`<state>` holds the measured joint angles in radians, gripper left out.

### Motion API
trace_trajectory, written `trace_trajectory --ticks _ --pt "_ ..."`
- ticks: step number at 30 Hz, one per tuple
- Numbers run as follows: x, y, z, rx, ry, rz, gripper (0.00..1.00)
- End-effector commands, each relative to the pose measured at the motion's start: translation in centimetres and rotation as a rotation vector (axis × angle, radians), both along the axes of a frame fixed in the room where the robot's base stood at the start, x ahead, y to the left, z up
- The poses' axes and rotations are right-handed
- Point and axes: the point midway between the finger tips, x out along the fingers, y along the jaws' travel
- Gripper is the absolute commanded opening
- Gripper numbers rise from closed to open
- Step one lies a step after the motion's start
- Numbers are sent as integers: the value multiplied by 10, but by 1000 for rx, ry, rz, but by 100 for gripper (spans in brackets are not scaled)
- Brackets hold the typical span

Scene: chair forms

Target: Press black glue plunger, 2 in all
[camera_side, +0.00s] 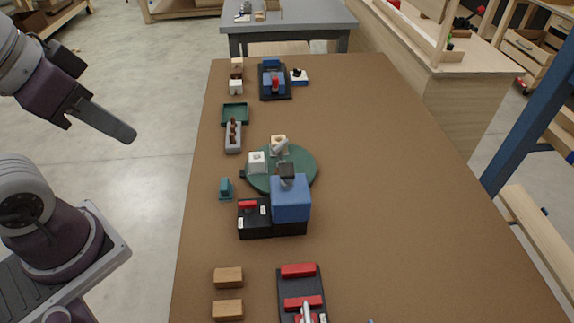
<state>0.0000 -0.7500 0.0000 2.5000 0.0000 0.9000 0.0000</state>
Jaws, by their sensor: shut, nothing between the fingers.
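A blue block-shaped unit (290,203) stands at the middle of the brown table. A black cap (287,169) on a grey stem sits on its top, which looks like the glue plunger. The unit is on a black base (254,224) with a red piece (247,204) at its left. A smaller black knob (297,72) tops a blue and white block at the far end; I cannot tell what it is. My gripper (126,134) is shut and empty, in the air left of the table, well apart from the black cap.
A green disc (302,160) carrying pale blocks lies just behind the blue unit. A teal piece (226,188), a grey rack (233,146) and a green tray (235,113) line the left side. Wooden blocks (228,277) and a black-and-red fixture (283,290) are in front. The table's right half is clear.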

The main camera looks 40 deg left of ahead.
Motion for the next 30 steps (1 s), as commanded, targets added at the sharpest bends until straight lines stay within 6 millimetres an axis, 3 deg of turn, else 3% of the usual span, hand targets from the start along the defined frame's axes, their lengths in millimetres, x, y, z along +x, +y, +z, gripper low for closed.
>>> trace_trajectory --ticks 5,8,11,15,19,24,30 --pt "7 5 -1 58 5 -57 0" --pt "34 17 -3 258 13 -272 0" --pt "81 20 -4 549 4 -624 0" --pt "144 -9 -12 911 -41 -1119 0" --pt "182 -52 -25 1164 -99 -1503 0" --pt "203 -98 -42 1360 -167 -1823 0" --pt "208 -116 -49 1434 -197 -1941 0"
